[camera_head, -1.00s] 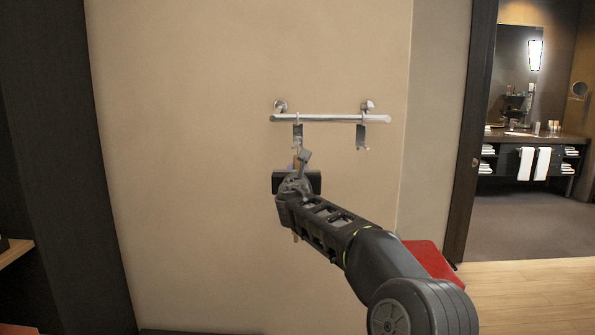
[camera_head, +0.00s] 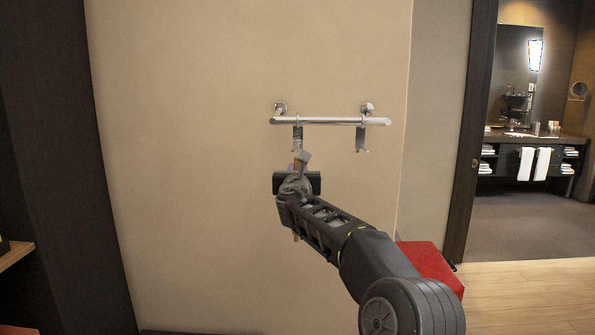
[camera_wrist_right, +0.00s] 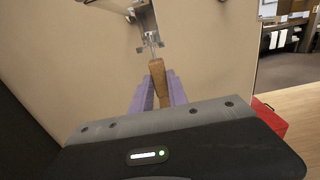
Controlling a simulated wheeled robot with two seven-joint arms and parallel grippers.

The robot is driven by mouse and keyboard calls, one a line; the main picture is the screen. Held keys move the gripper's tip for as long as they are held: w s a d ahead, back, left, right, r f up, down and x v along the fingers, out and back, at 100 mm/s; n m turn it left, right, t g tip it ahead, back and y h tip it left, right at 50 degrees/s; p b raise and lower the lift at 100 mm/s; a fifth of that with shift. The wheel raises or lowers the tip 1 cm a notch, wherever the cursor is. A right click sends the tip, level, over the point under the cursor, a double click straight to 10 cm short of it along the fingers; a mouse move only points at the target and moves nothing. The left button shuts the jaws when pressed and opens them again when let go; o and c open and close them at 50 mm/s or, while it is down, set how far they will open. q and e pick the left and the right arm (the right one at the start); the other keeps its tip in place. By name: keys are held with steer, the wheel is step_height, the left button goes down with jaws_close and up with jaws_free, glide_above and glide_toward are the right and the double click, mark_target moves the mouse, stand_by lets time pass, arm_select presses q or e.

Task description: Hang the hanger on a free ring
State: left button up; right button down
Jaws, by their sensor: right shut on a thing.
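A chrome rail (camera_head: 330,121) on the beige wall carries two metal hanging rings, a left one (camera_head: 298,134) and a right one (camera_head: 361,138). Nothing hangs from the right one. My right gripper (camera_head: 297,182) is just below the left ring. In the right wrist view its purple fingers (camera_wrist_right: 158,95) are shut on the wooden hanger (camera_wrist_right: 159,76). The hanger's thin metal hook (camera_wrist_right: 152,42) is at the lower end of a metal ring piece (camera_wrist_right: 146,20); I cannot tell whether it is engaged. My wrist hides most of the hanger in the head view. My left gripper is out of view.
A red box (camera_head: 432,268) stands on the floor at right, partly behind my right arm. A dark panel (camera_head: 60,150) is at left. A doorway at right shows a vanity counter (camera_head: 530,140). The wall around the rail is clear.

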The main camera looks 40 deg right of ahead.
steer(key=shift+w+d, duration=0.2)
steer(key=shift+w, duration=0.1)
steer(key=shift+f+b, duration=0.55)
steer(key=shift+b, duration=0.05)
stand_by(1.5)
steer(key=c, duration=1.2)
jaws_free()
steer(key=shift+s+a+f, duration=0.1)
steer(key=shift+s+a, duration=0.1)
steer(key=b+v, duration=0.3)
steer(key=v, duration=0.3)
steer(key=shift+s+b, duration=0.15)
steer(key=shift+b, duration=0.15)
steer(key=shift+s+a, duration=0.4)
